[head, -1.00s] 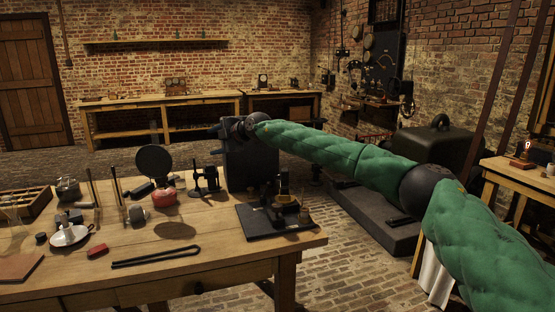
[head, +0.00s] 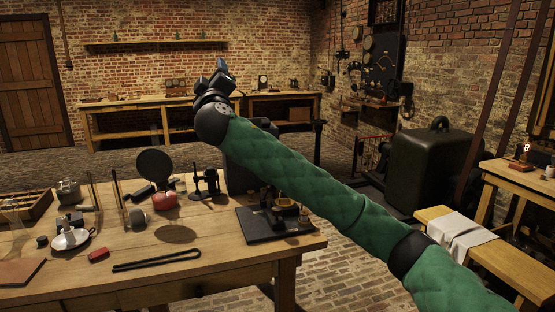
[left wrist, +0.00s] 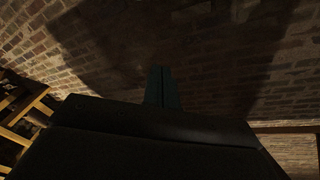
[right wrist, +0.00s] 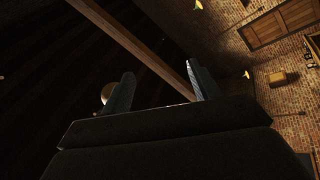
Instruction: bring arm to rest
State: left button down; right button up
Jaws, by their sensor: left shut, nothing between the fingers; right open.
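My right arm, in a green quilted sleeve, crosses the head view from the lower right. My right gripper (head: 222,74) points up above the back of the wooden table, apart from everything on it. In the right wrist view the right gripper (right wrist: 160,92) has its two fingers wide apart with nothing between them; the dark roof and a beam lie beyond. My left gripper (left wrist: 162,87) shows in the left wrist view with its fingers together and empty, facing a brick surface. The left arm is not in the head view.
The wooden table (head: 215,262) carries a black tongs-like tool (head: 156,260), a red block (head: 99,254), a white dish (head: 70,240) and a black-based instrument (head: 262,228). A dark box-like machine (head: 430,170) stands right. A bench with a white cloth (head: 462,232) is at lower right.

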jog(key=s+d+f+m+g+h+p, duration=0.1)
jog(key=s+d+f+m+g+p, duration=0.2)
jog(key=s+d+f, duration=0.9)
jog(key=s+d+f+m+g+h+p, duration=0.1)
jog(key=s+d+f+m+g, duration=0.35)
jog(key=f, duration=1.35)
jog(key=s+d+f+m+g+h+p, duration=0.15)
jog(key=s+d+f+g, duration=0.6)
jog(key=f, duration=0.75)
pick_arm(q)
jog(key=w+p+v, duration=0.3)
jog(key=v, duration=1.6)
jog(key=shift+w+r+t, duration=0.3)
jog(key=shift+r+t, duration=0.1)
jog(key=shift+r, duration=0.25)
pick_arm(e)
jog(key=s+d+f+m+g, duration=0.1)
jog(key=s+d+f+g, duration=0.1)
jog(key=s+f, duration=0.9)
jog(key=s+d+f+g, duration=0.3)
jog(key=s+f, duration=0.8)
jog(key=s, duration=0.8)
jog(key=shift+d+m, duration=0.4)
jog(key=shift+d, duration=0.2)
jog(key=shift+f, duration=0.1)
